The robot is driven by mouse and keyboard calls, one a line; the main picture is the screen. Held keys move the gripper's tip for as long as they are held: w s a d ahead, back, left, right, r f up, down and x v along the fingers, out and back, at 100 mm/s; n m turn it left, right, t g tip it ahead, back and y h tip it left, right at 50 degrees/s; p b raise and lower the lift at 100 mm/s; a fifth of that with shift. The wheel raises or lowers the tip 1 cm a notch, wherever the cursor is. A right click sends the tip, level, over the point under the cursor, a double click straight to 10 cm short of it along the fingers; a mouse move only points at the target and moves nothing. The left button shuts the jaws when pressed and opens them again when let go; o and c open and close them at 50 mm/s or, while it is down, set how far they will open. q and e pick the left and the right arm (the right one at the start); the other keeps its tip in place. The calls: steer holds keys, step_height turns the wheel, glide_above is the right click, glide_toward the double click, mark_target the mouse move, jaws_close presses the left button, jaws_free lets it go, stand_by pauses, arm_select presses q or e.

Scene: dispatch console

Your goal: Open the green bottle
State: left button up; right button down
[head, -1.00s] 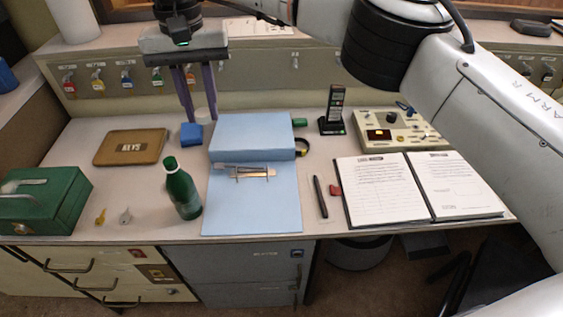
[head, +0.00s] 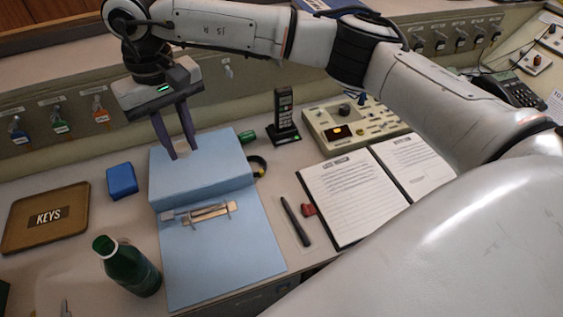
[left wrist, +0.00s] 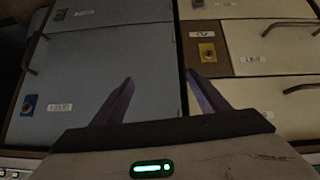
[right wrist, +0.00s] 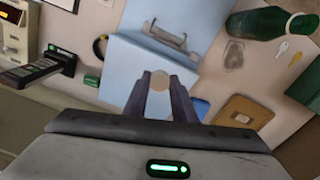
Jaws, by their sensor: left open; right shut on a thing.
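The green bottle (head: 130,268) stands upright at the front left of the desk, left of the blue binder. My left gripper (left wrist: 159,76) is open and empty, in front of drawer fronts. It is out of the head view.
The blue binder (head: 215,262) with a metal clip fills the desk's middle. A blue box (head: 122,181) and a brown KEYS tray (head: 45,218) lie left. A phone handset (head: 284,115), a pen (head: 296,222) and an open logbook (head: 345,190) lie right.

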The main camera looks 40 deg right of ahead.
steer(key=s+d+f+n+b, duration=0.1)
steer(key=s+d+f, duration=0.2)
steer(key=d, duration=0.4)
steer(key=s+d+f+b, duration=0.2)
steer(key=s+d, duration=0.2)
steer(key=d, duration=0.4)
glide_above(271, 187)
step_height(271, 187, down, 6)
steer(key=shift+f, duration=0.1)
steer(key=shift+f+p, duration=0.3)
steer(key=shift+f, duration=0.35)
step_height(271, 187, down, 3)
steer(key=shift+r, duration=0.1)
steer(key=c, duration=1.9)
jaws_free()
steer(key=shift+f, duration=0.2)
steer(key=shift+o, duration=0.8)
steer(key=shift+r, duration=0.1)
arm_select(q)
steer(key=shift+x, duration=1.05)
